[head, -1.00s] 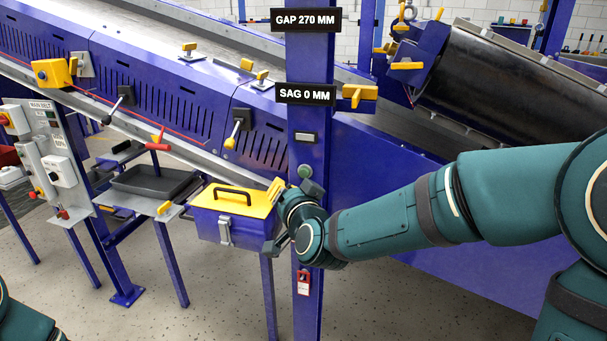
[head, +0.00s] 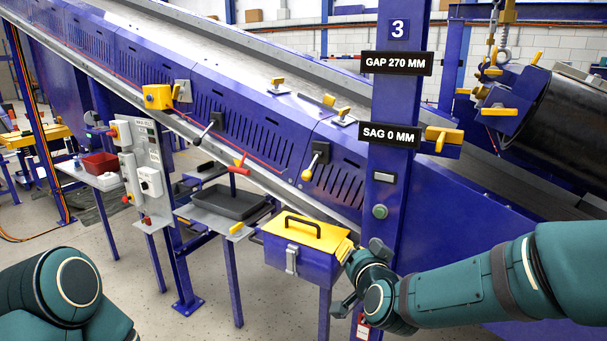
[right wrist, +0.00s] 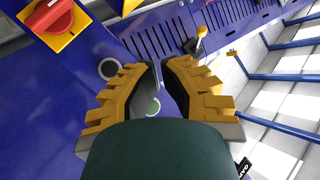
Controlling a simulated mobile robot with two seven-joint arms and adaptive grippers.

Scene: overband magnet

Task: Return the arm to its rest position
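My right arm (head: 460,293), dark teal, reaches in from the right edge in the head view. Its gripper (head: 347,275) shows beside the right end of the yellow-lidded blue toolbox and in front of the blue column; whether it touches either cannot be told. In the right wrist view the two yellow, black-lined fingers of the right gripper (right wrist: 161,75) stand apart with nothing between them. Part of my left arm (head: 65,290) shows at the lower left of the head view; its gripper is out of view.
The blue column (head: 389,190) carries GAP and SAG signs and a green button (head: 380,211). The toolbox (head: 300,255) is left of it, near a dark tray (head: 230,203). A conveyor runs behind. A red knob (right wrist: 54,16) shows in the right wrist view.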

